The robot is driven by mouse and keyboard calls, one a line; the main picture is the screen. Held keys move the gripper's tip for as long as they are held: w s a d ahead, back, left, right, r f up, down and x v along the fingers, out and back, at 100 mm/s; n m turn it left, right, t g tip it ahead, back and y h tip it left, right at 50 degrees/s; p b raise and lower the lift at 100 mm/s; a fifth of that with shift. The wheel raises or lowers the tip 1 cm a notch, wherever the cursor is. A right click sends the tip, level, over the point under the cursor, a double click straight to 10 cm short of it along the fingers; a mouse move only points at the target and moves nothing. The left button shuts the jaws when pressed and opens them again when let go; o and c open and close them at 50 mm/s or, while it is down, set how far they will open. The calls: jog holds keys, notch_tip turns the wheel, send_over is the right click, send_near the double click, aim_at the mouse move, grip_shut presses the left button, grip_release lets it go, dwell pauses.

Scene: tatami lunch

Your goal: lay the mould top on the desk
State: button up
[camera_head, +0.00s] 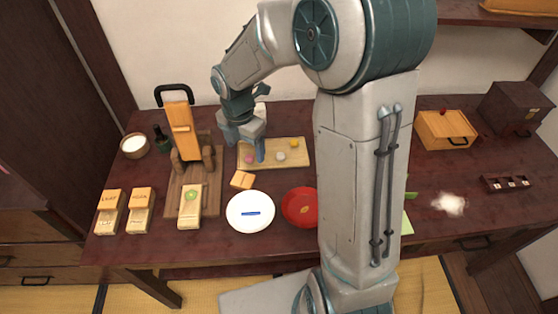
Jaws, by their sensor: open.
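A small light-wood block (242,180), which looks like the mould top, lies on the dark desk (300,243) between the wooden board and the tray. A pale wooden mould piece (190,206) with a round green filling sits on the front of the wooden board (172,205). My gripper (245,147) points down with its fingers apart and nothing seen between them. It appears over the left end of the tray, behind the block and apart from it. Part of the desk is hidden by my arm.
Labelled moulds (108,210) lie at left. The sweets tray (302,163), white plate (250,224) and red bowl (299,221) are close by. White powder (449,204) and boxes (446,133) are at right.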

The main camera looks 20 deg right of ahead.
jog(key=s+d+r+m+t, duration=0.1)
jog(key=s+d+r+m, duration=0.3)
jog(key=s+m, duration=0.5)
jog(key=s+d+r+m+t, duration=0.1)
jog(key=s+d+r+m, duration=0.3)
jog(key=m, duration=1.3)
jog(key=shift+s+r, duration=0.8)
jog(key=shift+s, duration=1.6)
jog(key=shift+d, duration=0.1)
jog(key=shift+r+t+p, duration=0.3)
jog(key=shift+r+p, duration=0.6)
jog(key=shift+r, duration=0.1)
